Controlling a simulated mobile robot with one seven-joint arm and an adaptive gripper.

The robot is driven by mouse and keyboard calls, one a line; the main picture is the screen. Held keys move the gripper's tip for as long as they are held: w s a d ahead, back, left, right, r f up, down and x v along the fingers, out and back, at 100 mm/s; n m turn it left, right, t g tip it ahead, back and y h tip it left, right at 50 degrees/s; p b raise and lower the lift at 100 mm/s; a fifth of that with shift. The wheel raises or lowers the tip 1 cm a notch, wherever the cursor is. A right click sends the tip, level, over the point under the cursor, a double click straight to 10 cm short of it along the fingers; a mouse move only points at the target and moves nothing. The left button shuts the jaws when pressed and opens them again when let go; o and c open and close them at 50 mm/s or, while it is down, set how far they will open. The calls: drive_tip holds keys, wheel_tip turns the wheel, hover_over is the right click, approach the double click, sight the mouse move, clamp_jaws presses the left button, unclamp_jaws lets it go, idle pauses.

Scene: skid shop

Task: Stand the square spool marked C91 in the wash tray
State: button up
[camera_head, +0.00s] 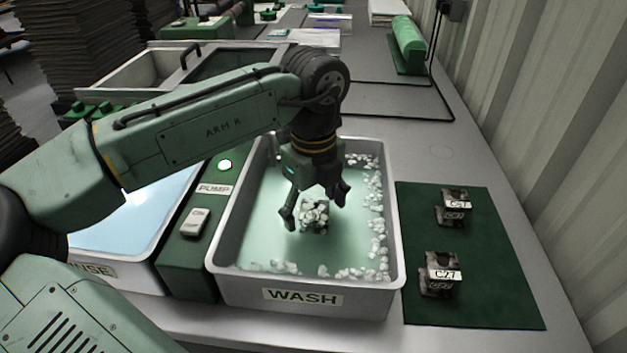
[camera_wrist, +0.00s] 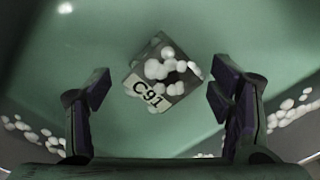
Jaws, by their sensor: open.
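The square spool marked C91 (camera_wrist: 163,78) is in the wash tray (camera_head: 299,297), with white foam clumps on its top and its label facing the wrist camera. It also shows in the head view (camera_head: 314,216) below my gripper. My gripper (camera_head: 314,217) points down over the tray, its jaws open. In the wrist view the two fingers (camera_wrist: 165,100) are spread wide on either side of the spool, with gaps between them and it. Whether the spool touches the tray floor all round is hard to tell.
Two dark labelled spools, a rear one (camera_head: 453,208) and a front one (camera_head: 440,274), sit on a green mat (camera_head: 480,300) right of the tray. Foam lines the wash tray's edges.

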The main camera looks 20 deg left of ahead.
sight(313, 213)
wheel_tip(313, 213, up, 10)
drive_tip(key=shift+r, duration=0.2)
